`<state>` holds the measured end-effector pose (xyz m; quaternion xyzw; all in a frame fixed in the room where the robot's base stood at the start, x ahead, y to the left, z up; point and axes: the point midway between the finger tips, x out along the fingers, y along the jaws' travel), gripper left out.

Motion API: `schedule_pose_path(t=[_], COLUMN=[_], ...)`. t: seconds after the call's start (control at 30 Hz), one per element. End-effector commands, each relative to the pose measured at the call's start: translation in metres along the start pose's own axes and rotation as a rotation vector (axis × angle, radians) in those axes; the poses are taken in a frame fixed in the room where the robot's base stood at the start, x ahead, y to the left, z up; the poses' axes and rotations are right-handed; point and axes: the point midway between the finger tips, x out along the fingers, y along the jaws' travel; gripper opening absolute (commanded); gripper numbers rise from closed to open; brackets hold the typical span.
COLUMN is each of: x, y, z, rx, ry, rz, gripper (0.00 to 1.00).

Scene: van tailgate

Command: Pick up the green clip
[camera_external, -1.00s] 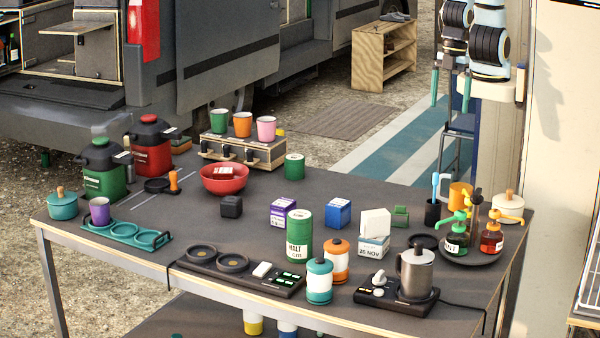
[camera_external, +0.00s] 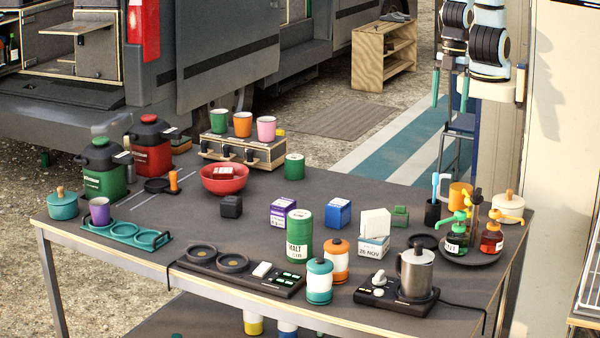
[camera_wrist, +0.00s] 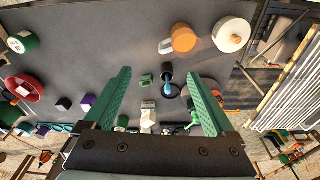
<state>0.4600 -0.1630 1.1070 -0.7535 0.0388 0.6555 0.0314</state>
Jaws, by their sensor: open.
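The green clip (camera_external: 400,216) is a small green piece on the dark table, just right of the white box with a date label (camera_external: 374,247). In the wrist view the clip (camera_wrist: 147,80) shows below and between my fingers, left of a black cup (camera_wrist: 167,70). My gripper (camera_external: 450,92) is open and empty, with two green fingers pointing down, high up beyond the table's back right edge. In the wrist view its fingers (camera_wrist: 160,75) are spread wide, and nothing is between them at their height.
The black cup (camera_external: 432,214) with a blue brush, an orange mug (camera_external: 460,196) and a tray with two pump bottles (camera_external: 472,257) stand right of the clip. A blue box (camera_external: 338,213) is to its left. The table (camera_external: 240,246) holds several other items; some room is clear behind the clip.

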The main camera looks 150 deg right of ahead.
Motion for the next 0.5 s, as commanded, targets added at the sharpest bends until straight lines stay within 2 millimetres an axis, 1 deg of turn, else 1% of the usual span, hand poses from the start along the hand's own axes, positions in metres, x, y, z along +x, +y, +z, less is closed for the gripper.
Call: schedule_pose_path(t=[0.03,0.13,0.17,0.37,0.43,0.5], x=[0.0,0.0,0.0,0.0,0.004,0.013], y=[0.0,0.0,0.0,0.0,0.001,0.005], z=[0.0,0.0,0.0,0.0,-0.001,-0.004], rx=[0.0,0.0,0.0,0.001,0.018,0.07], ry=[0.0,0.0,0.0,0.0,0.002,0.008], rz=[0.0,0.0,0.0,0.0,0.002,0.006], gripper=[0.83,0.72,0.7,0.7,0.7,0.7])
